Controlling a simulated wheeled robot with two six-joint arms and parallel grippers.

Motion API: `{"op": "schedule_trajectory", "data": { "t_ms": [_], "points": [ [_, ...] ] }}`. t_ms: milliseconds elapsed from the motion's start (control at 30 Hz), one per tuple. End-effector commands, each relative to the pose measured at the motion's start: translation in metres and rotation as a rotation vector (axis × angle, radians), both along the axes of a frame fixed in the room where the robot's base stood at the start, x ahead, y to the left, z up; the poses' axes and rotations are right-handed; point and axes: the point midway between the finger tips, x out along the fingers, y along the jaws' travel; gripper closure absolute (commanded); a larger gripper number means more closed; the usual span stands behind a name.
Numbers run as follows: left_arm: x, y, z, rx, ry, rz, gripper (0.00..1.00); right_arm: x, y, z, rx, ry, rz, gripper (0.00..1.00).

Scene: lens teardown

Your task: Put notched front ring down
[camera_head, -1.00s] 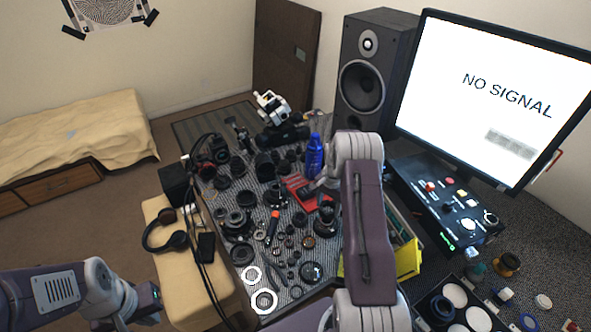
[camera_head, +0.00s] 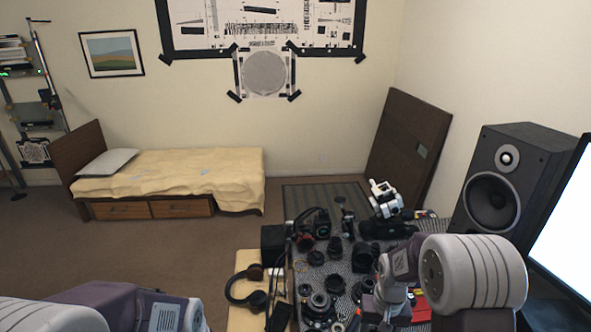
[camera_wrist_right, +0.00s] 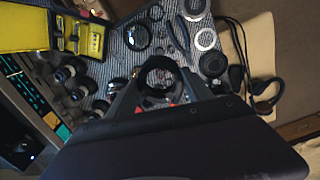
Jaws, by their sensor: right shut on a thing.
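In the right wrist view my right gripper (camera_wrist_right: 160,78) is shut on a dark ring (camera_wrist_right: 158,61), which I take to be the notched front ring. The ring's open middle shows the mat and small parts beyond it. Its notches are too small and dark to make out. The ring appears held above the patterned work mat (camera_wrist_right: 118,42); I cannot tell the exact height. In the head view my right arm reaches over the table, but the ring is not clearly seen there. Only links of my left arm show at bottom left; its gripper is out of the picture.
Several dark lens parts (camera_head: 320,302) stand crowded on the table. White rings (camera_wrist_right: 205,40) lie near the mat's edge. A yellow-lined box (camera_wrist_right: 22,30) is at upper left in the wrist view. Headphones (camera_head: 250,290) lie on the bench. A speaker (camera_head: 500,190) stands at right.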

Motion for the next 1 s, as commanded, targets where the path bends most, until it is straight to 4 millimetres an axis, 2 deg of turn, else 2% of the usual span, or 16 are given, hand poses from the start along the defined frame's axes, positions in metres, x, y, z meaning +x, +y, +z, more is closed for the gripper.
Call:
{"op": "schedule_trajectory", "data": {
  "t_ms": [100, 267, 767, 1000],
  "points": [
    [0.000, 0.000, 0.000, 0.000, 0.000, 0.000, 1.00, -0.015, 0.015, 0.007, 0.000, -0.002, 0.102, 0.98],
    [0.000, 0.000, 0.000, 0.000, 0.000, 0.000, 1.00, -0.025, 0.022, 0.010, 0.000, 0.000, 0.160, 0.98],
    [0.000, 0.000, 0.000, 0.000, 0.000, 0.000, 1.00, -0.025, 0.022, 0.010, 0.000, 0.000, 0.159, 0.98],
    [0.000, 0.000, 0.000, 0.000, 0.000, 0.000, 1.00, -0.024, 0.022, 0.010, 0.000, 0.000, 0.030, 0.98]
  ]
}}
